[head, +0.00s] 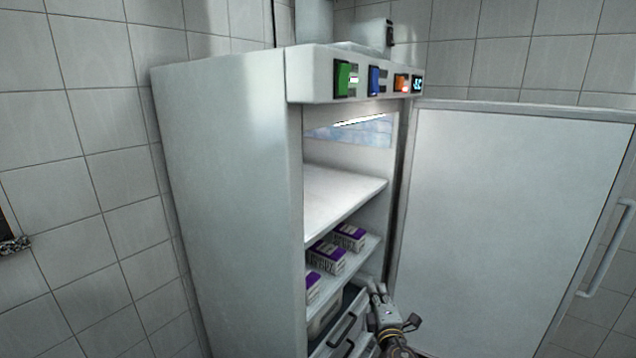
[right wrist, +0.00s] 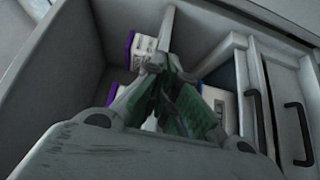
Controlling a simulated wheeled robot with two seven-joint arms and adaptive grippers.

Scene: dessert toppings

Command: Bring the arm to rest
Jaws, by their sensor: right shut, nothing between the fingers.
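My right gripper (head: 377,291) is low in front of the open fridge (head: 225,190), between its shelves and the open door (head: 510,220). In the right wrist view the gripper's fingers (right wrist: 183,92) are closed together with nothing between them. They point into the cabinet toward the shelf with the boxes. I cannot tell the exact gap to the shelf. My left gripper is not in view.
Several white and purple boxes (head: 328,255) stand on the lower shelf. The upper shelf (head: 335,195) is bare. Drawers with dark handles (head: 342,330) sit below. The open door with its long handle (head: 606,248) stands to the right. Tiled walls surround the fridge.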

